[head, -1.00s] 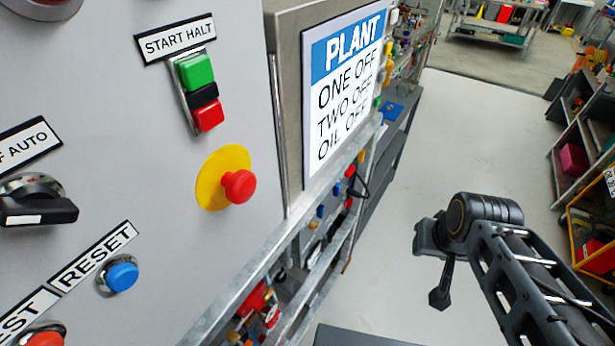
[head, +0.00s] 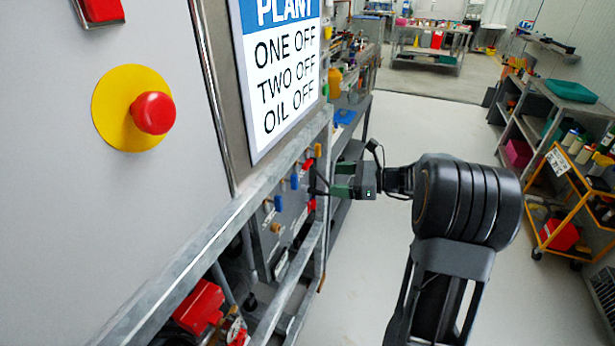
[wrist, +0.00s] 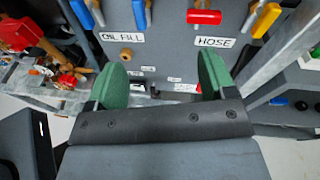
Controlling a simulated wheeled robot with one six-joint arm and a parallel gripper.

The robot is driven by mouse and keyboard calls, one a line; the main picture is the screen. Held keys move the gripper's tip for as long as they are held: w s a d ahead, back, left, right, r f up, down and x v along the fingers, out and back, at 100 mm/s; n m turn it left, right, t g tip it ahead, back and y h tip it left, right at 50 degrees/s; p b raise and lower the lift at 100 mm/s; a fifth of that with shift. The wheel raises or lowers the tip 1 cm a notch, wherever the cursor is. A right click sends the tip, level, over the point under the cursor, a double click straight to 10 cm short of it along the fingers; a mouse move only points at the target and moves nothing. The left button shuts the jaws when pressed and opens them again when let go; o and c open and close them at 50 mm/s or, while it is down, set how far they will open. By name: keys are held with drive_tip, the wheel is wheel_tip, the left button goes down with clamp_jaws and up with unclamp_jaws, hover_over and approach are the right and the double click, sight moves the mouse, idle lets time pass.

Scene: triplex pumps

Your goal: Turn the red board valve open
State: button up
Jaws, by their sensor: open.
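The red board valve handle (wrist: 204,17) is at the top of the wrist view, lying sideways on the grey board (wrist: 165,50) above the HOSE label. In the head view, a small red handle (head: 311,206) shows on the low board, near my fingertips; I cannot tell for certain that it is the same one. My gripper (wrist: 163,80) is open, with its two green fingers apart and nothing between them. In the head view, my gripper (head: 335,180) points left towards the board. Whether a fingertip touches the board cannot be told.
A blue handle (wrist: 139,14) and an orange handle (wrist: 267,20) flank the red one. A galvanised rail (head: 215,240) runs above the board in the head view. The PLANT sign (head: 277,75) is higher up.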

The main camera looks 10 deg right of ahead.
sight(310, 165)
drive_tip(key=w+d+f+m+t, duration=0.1)
drive_tip(key=w+d+m+t, duration=0.2)
drive_tip(key=shift+y, duration=0.3)
drive_tip(key=x, duration=0.6)
drive_tip(key=b+x, duration=0.1)
drive_tip(key=x, duration=0.5)
drive_tip(key=shift+w+f, duration=0.25)
drive_tip(key=shift+c, duration=0.3)
drive_tip(key=c, duration=0.9)
drive_tip(key=shift+b, duration=0.35)
